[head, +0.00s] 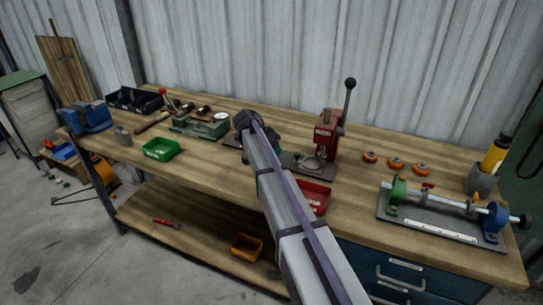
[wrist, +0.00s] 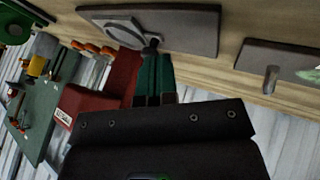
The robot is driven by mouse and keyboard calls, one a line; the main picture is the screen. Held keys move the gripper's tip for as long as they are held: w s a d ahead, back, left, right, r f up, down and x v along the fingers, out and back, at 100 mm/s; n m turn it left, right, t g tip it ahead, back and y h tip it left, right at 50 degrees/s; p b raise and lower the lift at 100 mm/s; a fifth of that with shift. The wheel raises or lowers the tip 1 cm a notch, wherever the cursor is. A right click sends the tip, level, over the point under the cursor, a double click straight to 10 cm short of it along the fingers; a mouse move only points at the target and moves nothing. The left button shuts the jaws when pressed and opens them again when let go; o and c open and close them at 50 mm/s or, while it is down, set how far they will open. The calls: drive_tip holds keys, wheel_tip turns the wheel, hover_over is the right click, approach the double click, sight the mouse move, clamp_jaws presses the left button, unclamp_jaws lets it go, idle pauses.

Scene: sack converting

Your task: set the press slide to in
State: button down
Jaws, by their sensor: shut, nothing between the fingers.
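The red press (head: 327,135) stands on the workbench right of my arm, with a black-knobbed lever raised. Its grey base plate (head: 296,160) carries a round pale slide piece (head: 312,163). In the wrist view the base plate (wrist: 190,25) is at the top, with the ring-shaped slide (wrist: 125,32) and a small dark handle (wrist: 151,43) at its side. My gripper (wrist: 155,58) is shut and empty, its green fingertips at or very near this handle; I cannot tell whether they touch. In the head view my arm hides most of the gripper.
A red tray (head: 315,196) lies in front of the press. Orange rings (head: 395,163) lie to its right, beyond them a roller fixture (head: 440,225). A green fixture (head: 200,125) and a green bin (head: 160,149) are at left.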

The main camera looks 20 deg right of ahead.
sight(299, 167)
drive_tip(key=b+x, duration=0.2)
drive_tip(key=x, duration=0.1)
drive_tip(key=b+x, duration=0.2)
drive_tip(key=x, duration=0.1)
drive_tip(key=shift+f, duration=0.45)
drive_tip(key=s+d, duration=0.1)
drive_tip(key=s+d+r, duration=0.1)
drive_tip(key=shift+s+d+p, duration=0.25)
drive_tip(key=shift+s+p, duration=0.05)
drive_tip(key=shift+p, duration=0.05)
drive_tip(key=shift+s+d, duration=0.1)
drive_tip(key=shift+d, duration=0.05)
